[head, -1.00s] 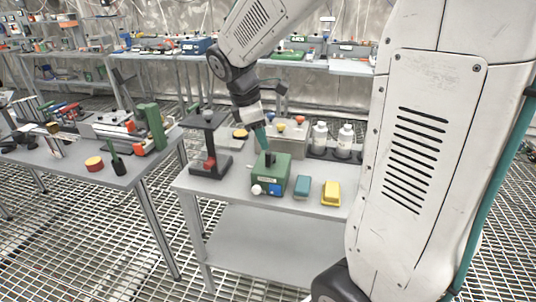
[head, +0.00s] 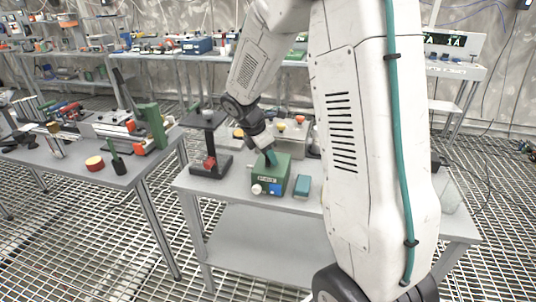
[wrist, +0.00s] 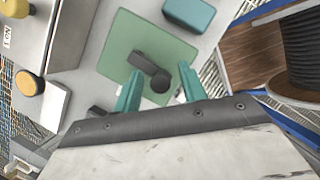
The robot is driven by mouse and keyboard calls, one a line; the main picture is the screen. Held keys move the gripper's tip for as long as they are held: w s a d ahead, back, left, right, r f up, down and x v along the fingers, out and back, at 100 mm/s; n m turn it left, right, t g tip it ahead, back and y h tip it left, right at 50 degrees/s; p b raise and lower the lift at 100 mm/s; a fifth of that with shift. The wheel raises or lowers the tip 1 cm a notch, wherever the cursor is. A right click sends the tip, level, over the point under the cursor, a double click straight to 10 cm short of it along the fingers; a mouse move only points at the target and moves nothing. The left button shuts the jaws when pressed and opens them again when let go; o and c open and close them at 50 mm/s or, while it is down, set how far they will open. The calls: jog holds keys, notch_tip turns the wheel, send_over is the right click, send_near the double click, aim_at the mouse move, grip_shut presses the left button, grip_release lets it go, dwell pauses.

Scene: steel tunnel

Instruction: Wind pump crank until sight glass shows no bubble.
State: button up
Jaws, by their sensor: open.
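The pump is a green box (head: 270,175) on the near grey table, with a white round knob (head: 257,189) and a blue panel (head: 275,190) on its front. In the wrist view its green top (wrist: 125,45) carries a dark crank (wrist: 148,64) with a round dark knob at one end. My gripper (head: 269,157) is over the box top. Its teal fingers (wrist: 160,88) are open on either side of the crank's knob end; I cannot tell whether they touch it. I cannot make out a sight glass or a bubble.
A teal block (head: 302,186) sits close right of the pump. A dark stand with a red part (head: 210,162) is to the left. A box with coloured buttons (head: 296,132) is behind. My arm hides the table's right part. Another cluttered table (head: 125,170) stands left.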

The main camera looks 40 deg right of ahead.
grip_shut()
jog(key=shift+m, duration=0.3)
